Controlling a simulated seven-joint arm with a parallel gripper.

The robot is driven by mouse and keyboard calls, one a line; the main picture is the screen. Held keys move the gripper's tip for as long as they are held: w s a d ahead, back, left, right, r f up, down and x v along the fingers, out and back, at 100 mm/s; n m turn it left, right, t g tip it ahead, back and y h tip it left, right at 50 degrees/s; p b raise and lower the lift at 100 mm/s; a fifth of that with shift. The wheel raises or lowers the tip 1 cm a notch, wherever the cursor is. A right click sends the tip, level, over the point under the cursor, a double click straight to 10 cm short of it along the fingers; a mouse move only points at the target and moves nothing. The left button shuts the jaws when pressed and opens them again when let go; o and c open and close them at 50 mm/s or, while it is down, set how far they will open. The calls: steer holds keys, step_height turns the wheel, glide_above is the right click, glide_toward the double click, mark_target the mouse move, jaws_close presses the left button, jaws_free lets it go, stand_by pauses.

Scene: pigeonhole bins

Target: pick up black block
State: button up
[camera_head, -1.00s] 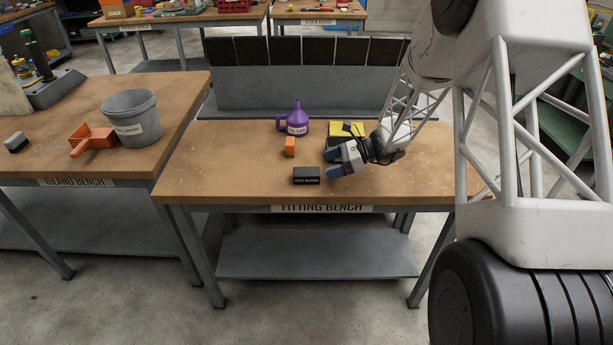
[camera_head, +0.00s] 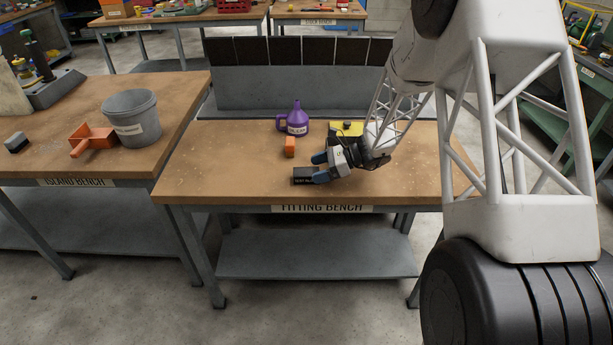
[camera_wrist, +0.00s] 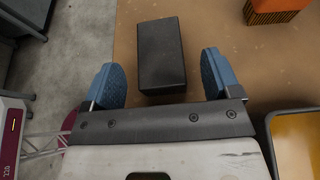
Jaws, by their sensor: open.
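In the wrist view the black block (camera_wrist: 161,54) lies ahead of and partly between the two blue fingertips. My gripper (camera_head: 320,167) is open and empty, with its fingers at the block's right end. In the head view one finger covers part of the block. In the wrist view my gripper (camera_wrist: 163,82) shows a finger on each side, apart from the block. Whether the fingers are down at the block's height is hard to tell.
A purple funnel-like jug (camera_head: 295,121) and a yellow container (camera_head: 346,129) stand farther back. The bench's left part is clear.

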mark_target(308, 171)
steer(key=shift+x, duration=1.65)
steer(key=shift+c, duration=0.2)
steer(key=c, duration=1.3)
steer(key=shift+c, duration=0.2)
steer(key=shift+r, duration=0.1)
steer(key=shift+r, duration=1.65)
steer(key=s+d, duration=0.1)
steer(key=s, duration=0.6)
steer(key=s+d+r, duration=0.1)
steer(key=s+d, duration=0.1)
steer(key=s, duration=0.6)
steer(key=shift+s+d+r, duration=0.25)
steer(key=shift+s+d, duration=0.05)
steer(key=shift+d, duration=0.05)
